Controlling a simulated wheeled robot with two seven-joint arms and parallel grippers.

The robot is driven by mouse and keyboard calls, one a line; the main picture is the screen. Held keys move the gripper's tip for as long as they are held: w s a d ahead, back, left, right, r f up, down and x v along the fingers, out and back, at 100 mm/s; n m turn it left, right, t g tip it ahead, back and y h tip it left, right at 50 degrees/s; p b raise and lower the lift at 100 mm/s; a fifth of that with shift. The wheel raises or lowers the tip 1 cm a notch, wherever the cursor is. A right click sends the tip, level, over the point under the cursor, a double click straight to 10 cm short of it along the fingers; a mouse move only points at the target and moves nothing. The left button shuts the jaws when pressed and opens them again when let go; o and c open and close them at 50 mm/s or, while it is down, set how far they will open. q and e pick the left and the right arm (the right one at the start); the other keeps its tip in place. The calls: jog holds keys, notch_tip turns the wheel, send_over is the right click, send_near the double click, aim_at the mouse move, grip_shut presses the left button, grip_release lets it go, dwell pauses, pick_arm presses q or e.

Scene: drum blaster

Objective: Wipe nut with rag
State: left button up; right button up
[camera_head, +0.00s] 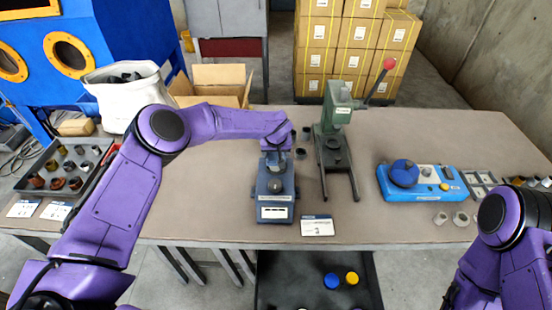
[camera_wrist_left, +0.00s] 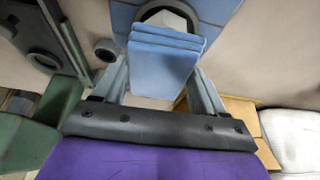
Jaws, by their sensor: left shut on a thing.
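My left gripper (camera_head: 277,143) is over the blue-grey fixture (camera_head: 275,207) in the middle of the table. In the left wrist view, the gripper (camera_wrist_left: 161,70) is shut on a folded blue rag (camera_wrist_left: 162,72). A pale hexagonal nut (camera_wrist_left: 166,18) shows just beyond the rag on a blue surface, partly hidden by it. I cannot tell whether the rag touches the nut. In the head view my gripper and wrist hide the rag and most of the fixture's top. My right arm is at the lower right, with its gripper out of view.
A green press (camera_head: 334,140) stands close right of the fixture. A blue device with a round knob (camera_head: 403,172) is further right, with two small nuts (camera_head: 440,217) in front. A parts tray (camera_head: 66,166), a white bag (camera_head: 124,90) and an open carton (camera_head: 221,75) are left.

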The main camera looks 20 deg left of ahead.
aim_at(276, 160)
pick_arm(q)
jog(key=shift+w, duration=0.1)
jog(key=shift+r, duration=0.1)
jog(key=shift+s+d+r+p, duration=0.1)
jog(key=shift+s+d+p, duration=0.1)
jog(key=shift+s+p, duration=0.55)
jog(key=shift+s+d+p, duration=0.2)
jog(key=shift+s+p, duration=0.2)
jog(key=shift+s, duration=0.1)
jog(key=shift+s+d+p, duration=0.15)
jog(key=shift+s+p, duration=0.2)
jog(key=shift+s, duration=0.15)
jog(key=shift+s+d, duration=0.1)
jog(key=shift+s, duration=0.3)
jog(key=shift+f, duration=0.2)
